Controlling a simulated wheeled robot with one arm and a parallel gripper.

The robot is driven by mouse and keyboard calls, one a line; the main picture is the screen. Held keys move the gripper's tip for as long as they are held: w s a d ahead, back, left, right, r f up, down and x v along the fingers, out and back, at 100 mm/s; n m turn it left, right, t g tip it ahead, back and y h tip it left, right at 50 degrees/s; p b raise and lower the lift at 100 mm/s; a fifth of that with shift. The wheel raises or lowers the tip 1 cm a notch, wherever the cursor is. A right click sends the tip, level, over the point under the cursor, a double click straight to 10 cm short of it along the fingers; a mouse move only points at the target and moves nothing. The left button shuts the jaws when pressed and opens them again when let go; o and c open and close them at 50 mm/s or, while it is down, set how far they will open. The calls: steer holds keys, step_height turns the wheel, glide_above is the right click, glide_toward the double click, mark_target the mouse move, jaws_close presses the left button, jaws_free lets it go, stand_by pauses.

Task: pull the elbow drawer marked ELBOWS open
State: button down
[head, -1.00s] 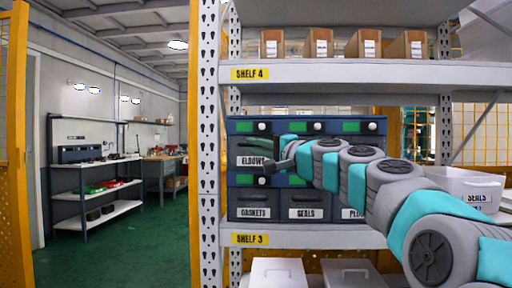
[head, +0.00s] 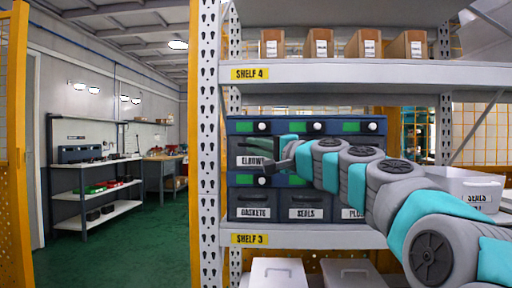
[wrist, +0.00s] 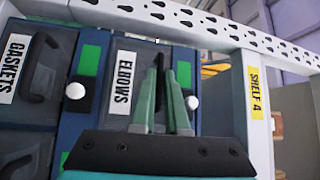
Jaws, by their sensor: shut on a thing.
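The elbow drawer (head: 251,151) is in the upper left of a dark blue drawer cabinet on the shelf. Its white ELBOWS label also shows in the wrist view (wrist: 123,83), to the left of my fingers. My gripper (head: 272,168) is at the front of this drawer, its fingers (wrist: 161,68) close together and shut on its handle. The drawer front looks about flush with the cabinet.
The GASKETS drawer (head: 253,207) is below, with the SEALS drawer (head: 305,208) beside it. A perforated rack post (head: 208,150) stands close on the left. Shelf 4 (head: 330,73) runs above. A white SEALS bin (head: 468,186) stands at the right.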

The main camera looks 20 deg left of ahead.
steer(key=s+d+b, duration=0.2)
steer(key=s, duration=0.8)
steer(key=s+d+b, duration=0.2)
steer(key=s, duration=0.7)
steer(key=shift+s+d+b, duration=0.4)
steer(key=shift+f, duration=0.1)
steer(key=c, duration=0.9)
jaws_free()
steer(key=v, duration=0.7)
steer(key=shift+s+d, duration=0.25)
steer(key=shift+d, duration=0.05)
steer(key=shift+f, duration=0.1)
